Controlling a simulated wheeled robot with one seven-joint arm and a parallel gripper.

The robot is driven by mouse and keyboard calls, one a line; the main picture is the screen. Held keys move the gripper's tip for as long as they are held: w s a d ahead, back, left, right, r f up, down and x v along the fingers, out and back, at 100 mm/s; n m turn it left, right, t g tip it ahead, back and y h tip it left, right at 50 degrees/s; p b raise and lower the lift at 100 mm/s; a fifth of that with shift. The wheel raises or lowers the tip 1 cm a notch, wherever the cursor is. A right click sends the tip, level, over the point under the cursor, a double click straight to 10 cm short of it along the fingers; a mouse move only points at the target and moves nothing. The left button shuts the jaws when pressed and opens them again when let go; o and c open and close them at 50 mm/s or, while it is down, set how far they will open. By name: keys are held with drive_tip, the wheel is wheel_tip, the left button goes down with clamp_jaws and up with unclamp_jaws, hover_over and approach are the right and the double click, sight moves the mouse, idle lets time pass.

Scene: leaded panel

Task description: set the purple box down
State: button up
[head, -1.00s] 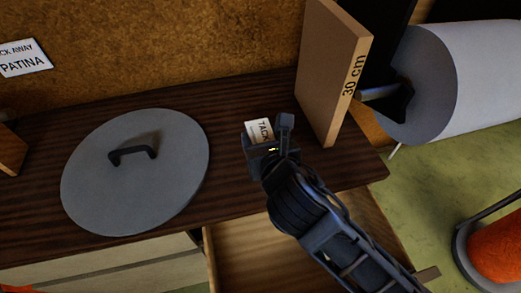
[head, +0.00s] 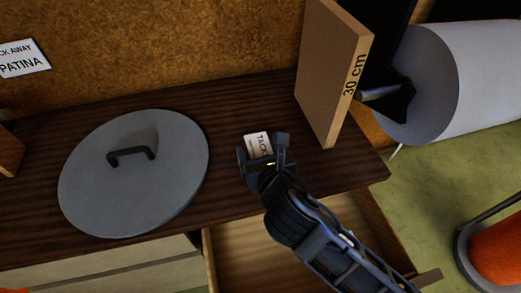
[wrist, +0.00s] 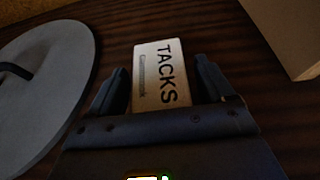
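In the wrist view the TACKS box (wrist: 158,75) sits between and ahead of the two fingers, with a visible gap to the right finger and a narrow one to the left. My gripper (head: 262,148) is open and low over the surface, and it also shows in the wrist view (wrist: 162,85). The near end of the box is hidden by my gripper.
A round grey lid with a black handle (head: 105,200) lies to the left. An open drawer (head: 235,245) is below the front edge. A large grey roll (head: 480,80) is at far right.

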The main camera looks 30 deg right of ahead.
drive_tip(key=shift+o, duration=0.4)
drive_tip(key=shift+r, duration=0.15)
drive_tip(key=v, duration=1.2)
drive_tip(key=s+d+f+m+y, duration=0.25)
drive_tip(key=s+m+y, duration=0.25)
drive_tip(key=s+m, duration=0.9)
drive_tip(key=s+r+m+t, duration=0.2)
drive_tip(key=s+r+m, duration=0.5)
drive_tip(key=m, duration=1.1)
drive_tip(key=shift+s+d+h, duration=0.4)
drive_tip(key=shift+s+d, duration=0.05)
drive_tip(key=shift+s, duration=0.4)
